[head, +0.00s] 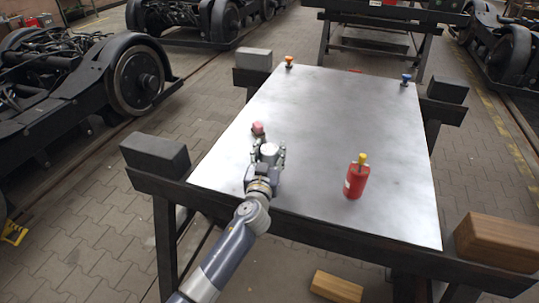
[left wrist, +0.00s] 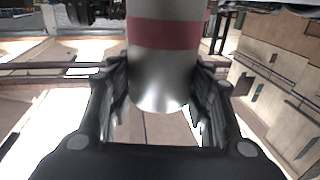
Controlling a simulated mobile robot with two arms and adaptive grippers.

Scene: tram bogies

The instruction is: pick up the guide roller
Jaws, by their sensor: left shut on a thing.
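My left gripper (head: 266,148) is over the near left part of the metal table top. In the left wrist view, its two dark fingers (left wrist: 160,95) are closed on both sides of a smooth silver cylinder with a dull red band, which I take for the guide roller (left wrist: 160,88). The roller's upper end runs out of the top of that view. In the head view a small reddish piece (head: 258,128) shows just beyond the gripper; I cannot tell whether it belongs to the roller. The height above the table is unclear. My right gripper is not in view.
A red bottle with a yellow top (head: 356,178) stands on the metal table (head: 310,110), right of the gripper. An orange knob (head: 289,62) and a blue knob (head: 406,79) stand at its far corners. The table's middle is clear. A bogie (head: 80,100) stands at left.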

